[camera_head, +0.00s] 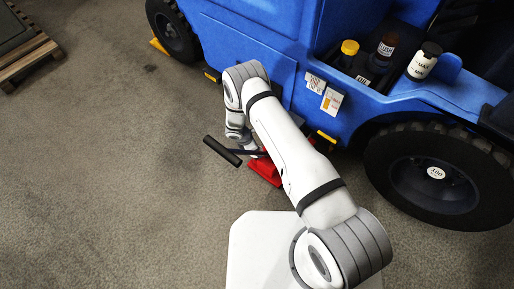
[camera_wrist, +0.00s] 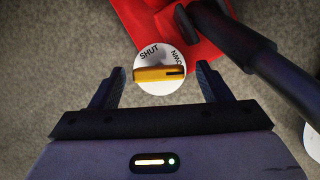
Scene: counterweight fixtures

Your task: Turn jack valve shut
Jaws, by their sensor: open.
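In the wrist view the jack valve (camera_wrist: 160,75) is a yellow bar with a dark mark at its right end, lying nearly level across a white round dial (camera_wrist: 158,54). The dial reads "SHUT" at its upper left; a second label at the upper right is only partly readable. My gripper (camera_wrist: 161,78) is open, with one finger on each side of the yellow bar and gaps between; contact does not show. The red jack (camera_wrist: 135,14) lies behind the dial and shows in the head view (camera_head: 266,172), where my arm hides the valve.
The jack's black handle (camera_wrist: 262,50) slants past the right finger; its grip (camera_head: 222,151) sticks out left in the head view. A blue vehicle (camera_head: 235,45) with a large wheel (camera_head: 432,200) stands behind the jack. Open floor (camera_head: 110,180) lies left.

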